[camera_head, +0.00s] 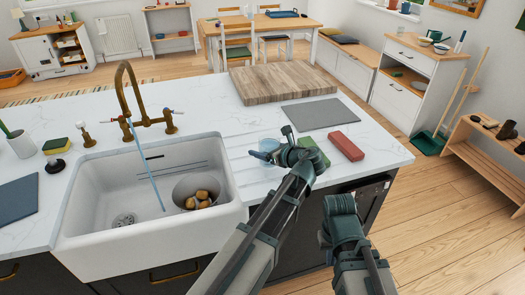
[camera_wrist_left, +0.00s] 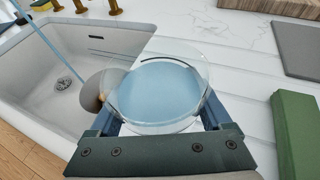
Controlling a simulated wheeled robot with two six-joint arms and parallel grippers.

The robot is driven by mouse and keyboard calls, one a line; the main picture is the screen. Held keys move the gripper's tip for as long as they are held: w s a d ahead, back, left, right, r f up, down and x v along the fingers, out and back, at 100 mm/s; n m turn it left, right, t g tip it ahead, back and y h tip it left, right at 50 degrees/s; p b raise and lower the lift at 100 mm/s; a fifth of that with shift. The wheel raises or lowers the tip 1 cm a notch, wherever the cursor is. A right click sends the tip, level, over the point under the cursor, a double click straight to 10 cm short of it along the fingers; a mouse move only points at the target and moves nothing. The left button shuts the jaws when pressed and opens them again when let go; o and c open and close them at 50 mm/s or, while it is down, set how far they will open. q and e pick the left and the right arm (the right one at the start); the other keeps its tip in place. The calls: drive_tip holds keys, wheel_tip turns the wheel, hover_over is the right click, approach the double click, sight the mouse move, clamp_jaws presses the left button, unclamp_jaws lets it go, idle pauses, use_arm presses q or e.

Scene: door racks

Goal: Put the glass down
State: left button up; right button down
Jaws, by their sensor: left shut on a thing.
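A clear glass (camera_wrist_left: 160,90) with pale blue water in it is between the fingers of my left gripper (camera_wrist_left: 160,120), which is shut on it. In the head view the glass (camera_head: 267,147) is partly hidden by my left gripper (camera_head: 278,152). It is over the ridged white drainboard (camera_head: 235,145), just right of the sink (camera_head: 95,205). I cannot tell whether its base touches the surface. My right gripper (camera_head: 341,207) is in front of the counter's edge, away from the glass. Its fingers do not show clearly.
A blue water stream (camera_head: 145,165) falls from the brass tap (camera_head: 130,95) into the sink, beside a metal bowl (camera_head: 190,187) of potatoes. A green block (camera_head: 315,152), red block (camera_head: 345,146), grey mat (camera_head: 319,113) and wooden board (camera_head: 283,82) lie on the counter.

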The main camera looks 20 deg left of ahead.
use_arm(q)
drive_tip(key=shift+f+b, duration=1.6)
drive_tip(key=shift+f, duration=0.1)
drive_tip(key=shift+f, duration=0.2)
drive_tip(key=o, duration=1.4)
drive_tip(key=shift+c, duration=0.2)
drive_tip(key=shift+r, duration=0.1)
